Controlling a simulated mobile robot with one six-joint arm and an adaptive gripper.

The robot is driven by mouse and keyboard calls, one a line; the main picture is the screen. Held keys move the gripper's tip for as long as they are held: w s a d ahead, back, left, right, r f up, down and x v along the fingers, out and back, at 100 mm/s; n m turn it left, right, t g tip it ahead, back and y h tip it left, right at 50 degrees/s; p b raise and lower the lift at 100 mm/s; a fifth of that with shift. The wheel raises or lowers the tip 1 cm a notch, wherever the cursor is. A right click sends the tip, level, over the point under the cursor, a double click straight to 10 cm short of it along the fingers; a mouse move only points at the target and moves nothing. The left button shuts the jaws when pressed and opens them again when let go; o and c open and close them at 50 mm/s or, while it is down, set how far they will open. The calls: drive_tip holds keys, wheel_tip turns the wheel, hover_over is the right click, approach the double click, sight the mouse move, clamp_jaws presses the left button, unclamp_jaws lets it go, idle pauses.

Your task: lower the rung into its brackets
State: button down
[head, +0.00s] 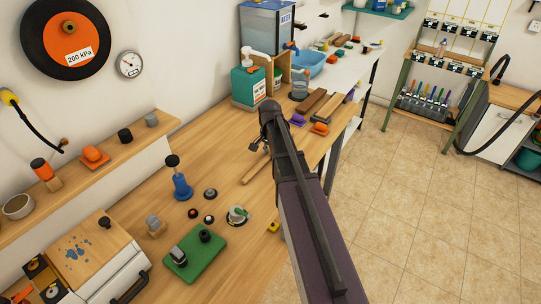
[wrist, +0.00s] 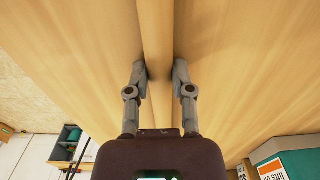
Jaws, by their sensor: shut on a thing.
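The rung is a pale wooden bar; in the wrist view it (wrist: 155,35) runs from the top edge down between my two fingers. In the head view a pale length of it (head: 256,169) shows over the bench, left of my arm. My gripper (wrist: 160,75) is shut on the rung, one finger on each side; in the head view its fingers (head: 257,145) are small and partly hidden by my wrist. I cannot tell whether the rung touches the bench. I cannot make out the brackets in either view.
The wooden bench (head: 225,165) runs along the wall. A green dispenser (head: 248,85) stands behind my gripper. Dark wooden bars (head: 318,105) lie beyond. Tiled floor (head: 430,200) is clear at right.

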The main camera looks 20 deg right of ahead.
drive_tip(key=shift+r, duration=0.2)
wheel_tip(320, 180, up, 10)
drive_tip(key=p, duration=1)
drive_tip(key=shift+f, duration=0.2)
idle(0.4)
drive_tip(key=c, duration=1.2)
unclamp_jaws()
drive_tip(key=shift+c, duration=0.2)
clamp_jaws()
drive_tip(key=shift+s, duration=0.25)
